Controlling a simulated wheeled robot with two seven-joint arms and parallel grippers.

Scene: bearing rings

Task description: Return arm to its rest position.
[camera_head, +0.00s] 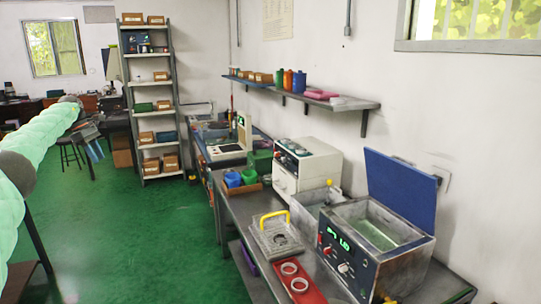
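My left arm (40,140), pale green with grey joints, reaches in from the left edge. Its gripper (95,152) is held out over the green floor at the left, well apart from the workbench. It is small and dark here, and I cannot tell whether its fingers are open or shut. My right gripper is out of view. Two pale bearing rings (299,292) lie on a red tray (311,297) at the front of the workbench (235,205).
A grey plate fixture with a yellow handle (275,238), a machine with a raised blue lid (400,190) and a white box device (303,165) stand on the bench. A shelf rack (155,100) stands behind. The middle floor (150,220) is clear.

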